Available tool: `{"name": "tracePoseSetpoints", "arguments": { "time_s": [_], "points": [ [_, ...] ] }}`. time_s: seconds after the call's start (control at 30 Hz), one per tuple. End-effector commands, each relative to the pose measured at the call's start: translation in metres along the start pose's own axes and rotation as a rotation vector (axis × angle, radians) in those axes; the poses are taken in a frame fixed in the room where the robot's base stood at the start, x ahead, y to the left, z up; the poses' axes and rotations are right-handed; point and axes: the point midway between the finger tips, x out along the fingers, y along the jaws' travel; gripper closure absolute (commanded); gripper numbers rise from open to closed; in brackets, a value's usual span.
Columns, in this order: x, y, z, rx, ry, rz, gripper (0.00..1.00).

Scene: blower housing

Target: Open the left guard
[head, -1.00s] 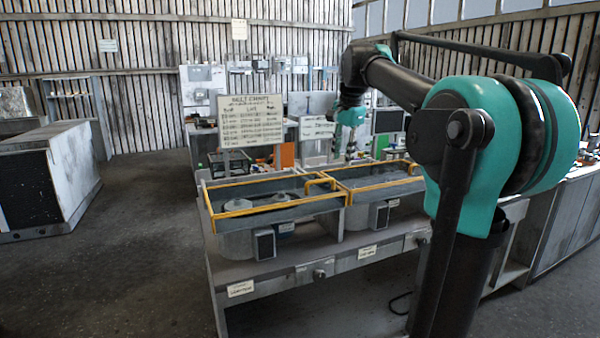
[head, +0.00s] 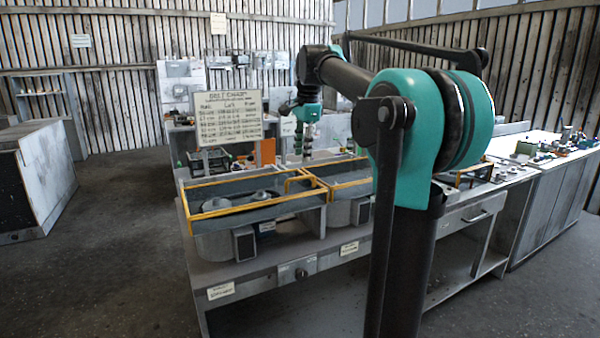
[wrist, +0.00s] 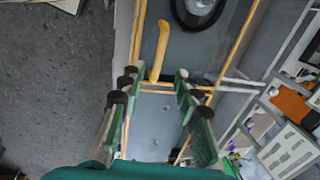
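The left guard (head: 262,206) is a yellow-railed frame lying flat over a grey housing on the bench. Round parts show inside it. A yellow handle (head: 301,177) sits at its right end. My gripper (head: 303,152) points down behind and above that handle in the head view. In the wrist view the green fingers of my gripper (wrist: 156,78) are spread apart with nothing between their tips. A yellow bar (wrist: 161,50), seemingly the handle, lies just beyond the tips, between their lines. Contact does not show.
A second yellow-railed guard (head: 345,181) stands to the right, partly hidden by my arm. A belt chart sign (head: 229,117) stands behind the left guard. Open floor (head: 110,240) lies to the left.

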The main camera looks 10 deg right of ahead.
Motion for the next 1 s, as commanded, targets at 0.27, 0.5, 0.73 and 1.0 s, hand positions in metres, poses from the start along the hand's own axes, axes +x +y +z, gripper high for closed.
{"name": "tracePoseSetpoints", "arguments": {
  "time_s": [0.27,0.5,0.73,1.0],
  "points": [
    [0.051,0.000,0.000,-0.001,0.000,0.000,0.68],
    [0.073,0.000,0.000,-0.001,0.000,0.000,0.68],
    [0.076,0.000,0.000,0.000,0.000,0.000,0.68],
    [0.076,0.000,0.000,-0.001,0.000,0.000,0.87]
  ]
}}
